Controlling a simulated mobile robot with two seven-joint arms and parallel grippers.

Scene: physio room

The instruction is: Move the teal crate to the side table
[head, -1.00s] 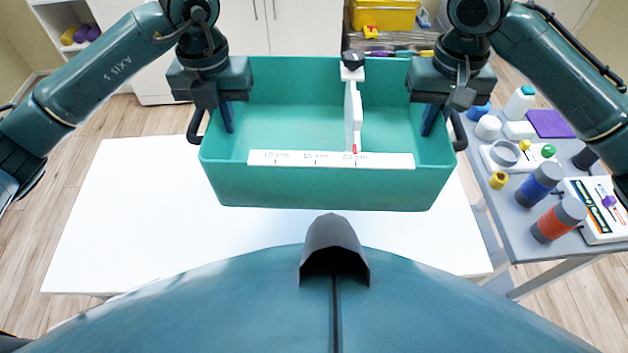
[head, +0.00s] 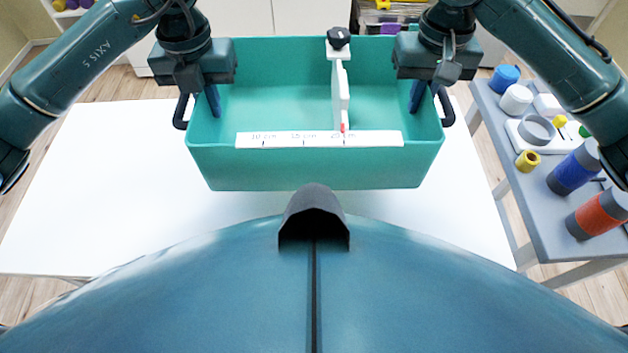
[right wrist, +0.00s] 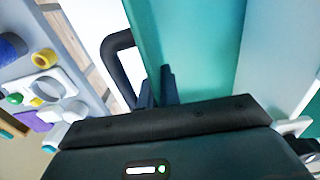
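The teal crate (head: 300,176) hangs level between my two grippers in the head view. It appears to be above the white table top (head: 80,190); the gap beneath it is hard to judge. My left gripper (head: 213,103) is shut on the crate's left wall, beside a black handle. My right gripper (head: 417,98) is shut on the right wall. In the right wrist view, the right fingers (right wrist: 160,88) pinch the teal wall (right wrist: 195,50) next to the black handle. Inside the crate stands a white upright piece (head: 340,95).
A white ruler strip (head: 320,139) lies along the crate's near side. A grey cart (head: 530,200) at the right holds a blue roll (head: 575,170), a red roll (head: 598,215) and several small items. White cabinets (head: 290,15) stand behind. The white table's visible top is bare.

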